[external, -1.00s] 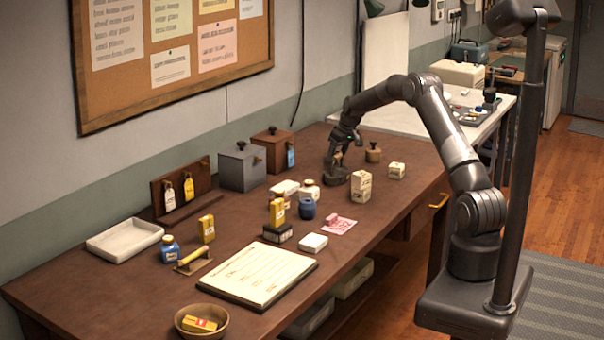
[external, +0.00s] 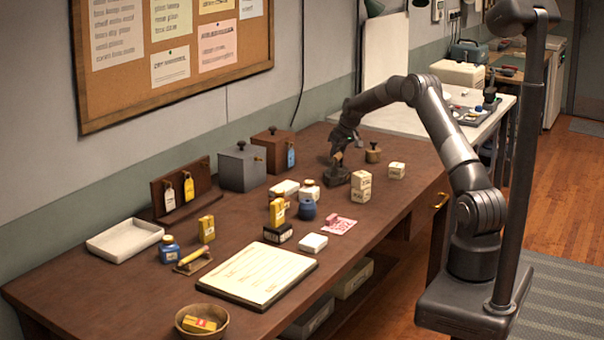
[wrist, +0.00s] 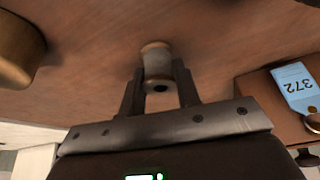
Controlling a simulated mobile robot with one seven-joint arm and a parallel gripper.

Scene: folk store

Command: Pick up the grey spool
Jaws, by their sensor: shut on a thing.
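The grey spool (wrist: 157,68) has a grey middle and tan ends. In the wrist view it sits between the two dark fingertips of my gripper (wrist: 160,85), which is shut on it. In the external view my gripper (external: 338,158) is over the far part of the brown desk, near the brown box. A small tan part of the spool (external: 338,156) shows at the fingertips there; the rest is hidden by the fingers.
A dark low block (external: 336,178) is just below my gripper. A round wooden item (external: 373,154) stands to the right, and cream boxes (external: 361,186) stand in front. The brown box (external: 274,149) with a blue tag (wrist: 296,86) is to the left. The desk's right end is fairly clear.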

